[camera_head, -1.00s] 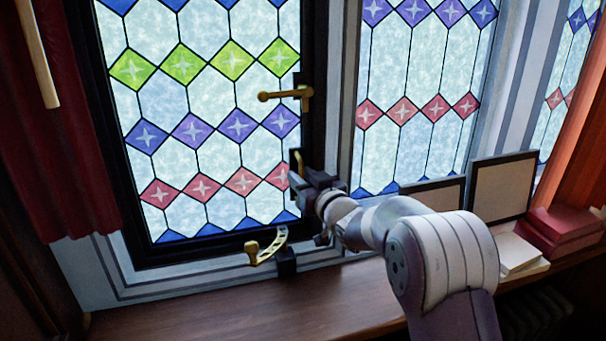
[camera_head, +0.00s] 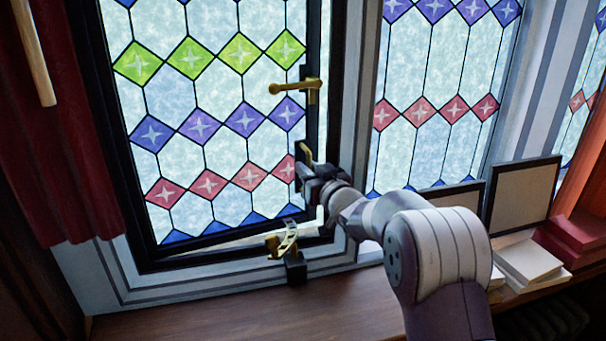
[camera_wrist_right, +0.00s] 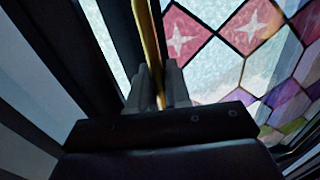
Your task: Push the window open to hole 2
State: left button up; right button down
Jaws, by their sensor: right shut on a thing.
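The window (camera_head: 205,115) is a black-framed sash of leaded coloured glass. It stands slightly ajar, with a light gap along its bottom edge. A brass lever handle (camera_head: 290,87) sits on its right stile. My right gripper (camera_head: 306,180) is at the lower right stile, shut on an upright brass pull (camera_head: 305,153). In the right wrist view the brass pull (camera_wrist_right: 149,40) runs between the fingertips (camera_wrist_right: 158,88). A brass stay with a knob (camera_head: 275,243) is at the bottom, over a dark peg block (camera_head: 295,267). Its holes are too small to tell apart. My left gripper is out of view.
A wooden sill (camera_head: 230,315) runs below the window, clear at the left. To the right of my arm stand framed panels (camera_head: 522,195), white books (camera_head: 532,260) and red books (camera_head: 575,240). A dark red curtain (camera_head: 55,150) hangs at the left.

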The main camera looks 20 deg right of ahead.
jog(key=c, duration=1.3)
grip_release()
jog(key=shift+s, duration=0.4)
pick_arm(q)
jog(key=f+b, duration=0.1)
jog(key=b, duration=0.1)
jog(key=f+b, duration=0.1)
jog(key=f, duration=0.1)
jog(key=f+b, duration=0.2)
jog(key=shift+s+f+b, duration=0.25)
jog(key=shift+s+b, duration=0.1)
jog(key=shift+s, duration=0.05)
pick_arm(e)
jog(key=s, duration=0.4)
jog(key=s+d, duration=0.1)
jog(key=s, duration=0.4)
jog(key=s+d, duration=0.1)
jog(key=s, duration=0.3)
jog(key=shift+s+d+r, duration=0.1)
jog(key=shift+s+r, duration=0.05)
